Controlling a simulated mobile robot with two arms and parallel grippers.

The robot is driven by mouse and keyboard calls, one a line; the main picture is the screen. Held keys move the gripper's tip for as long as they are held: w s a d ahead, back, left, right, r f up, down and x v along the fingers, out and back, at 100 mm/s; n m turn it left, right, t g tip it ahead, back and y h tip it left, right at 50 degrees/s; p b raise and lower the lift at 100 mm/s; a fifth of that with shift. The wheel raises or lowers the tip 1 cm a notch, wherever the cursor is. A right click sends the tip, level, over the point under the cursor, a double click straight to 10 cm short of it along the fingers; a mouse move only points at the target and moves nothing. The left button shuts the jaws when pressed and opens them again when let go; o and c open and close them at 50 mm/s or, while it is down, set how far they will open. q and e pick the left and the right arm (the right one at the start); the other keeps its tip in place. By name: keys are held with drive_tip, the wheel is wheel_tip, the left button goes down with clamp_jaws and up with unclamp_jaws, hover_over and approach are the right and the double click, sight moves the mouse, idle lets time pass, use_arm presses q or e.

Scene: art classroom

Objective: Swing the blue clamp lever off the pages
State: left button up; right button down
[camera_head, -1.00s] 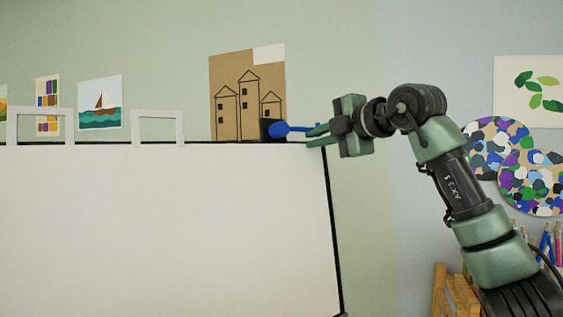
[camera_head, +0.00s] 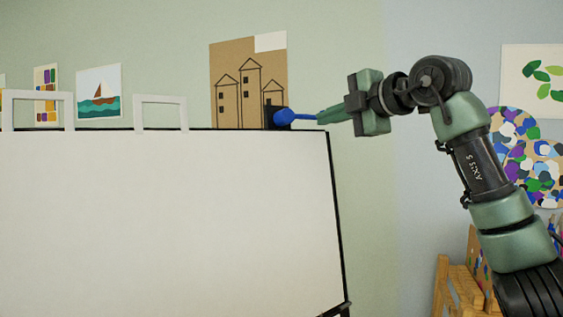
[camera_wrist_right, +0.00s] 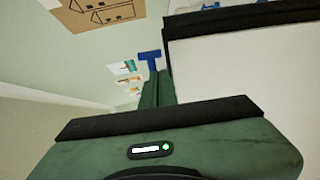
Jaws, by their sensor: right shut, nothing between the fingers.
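The blue clamp lever (camera_head: 294,116) sticks out to the right from a dark block at the top right corner of the large white pages (camera_head: 170,220). In the right wrist view the lever (camera_wrist_right: 149,56) is a blue T shape just beyond my fingertips. My right gripper (camera_head: 322,117) is shut and empty, its fingers pointing left at the lever's free end. It also shows in the right wrist view (camera_wrist_right: 157,80). Whether the fingertips touch the lever I cannot tell. My left gripper is out of view.
A black bar (camera_head: 240,130) runs along the top of the pages. White loop handles (camera_head: 161,113) stand along it. A brown house drawing (camera_head: 235,85) is on the wall behind. Painted palettes (camera_head: 541,170) hang at the right, above a wooden rack (camera_head: 455,290).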

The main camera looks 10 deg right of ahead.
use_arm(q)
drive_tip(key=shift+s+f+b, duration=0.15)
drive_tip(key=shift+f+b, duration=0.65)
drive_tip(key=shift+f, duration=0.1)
use_arm(e)
drive_tip(key=f+v, duration=0.1)
drive_tip(key=v, duration=0.5)
drive_tip(key=shift+s+r, duration=0.2)
drive_tip(key=shift+r, duration=0.2)
